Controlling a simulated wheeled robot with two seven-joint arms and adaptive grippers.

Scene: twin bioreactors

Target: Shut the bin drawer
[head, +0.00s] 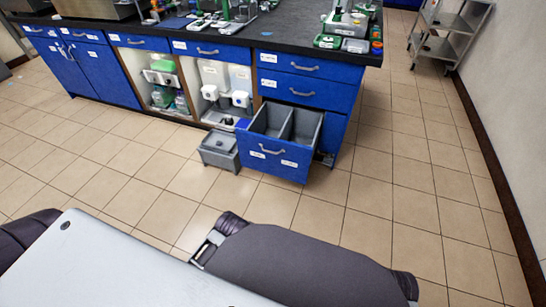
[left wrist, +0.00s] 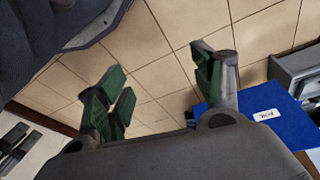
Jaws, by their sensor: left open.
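The bin drawer (head: 272,158) is the bottom drawer at the right end of the blue bench, in the head view. It stands pulled well out, with a curved handle on its front and two open grey compartments inside. My left gripper (left wrist: 160,92) shows in the left wrist view, its green-padded fingers wide apart with only floor tiles between them. A blue panel (left wrist: 262,118) with a white label lies right of the fingers there, beside a grey box-like thing; I cannot tell surely whether it is the drawer front.
A grey lidded box (head: 220,150) stands on the floor close to the drawer's left side. Open shelves (head: 215,85) hold bottles left of it. The black worktop (head: 290,45) carries lab gear. Tiled floor is clear to the right, with a grey cart (head: 450,35) at the back.

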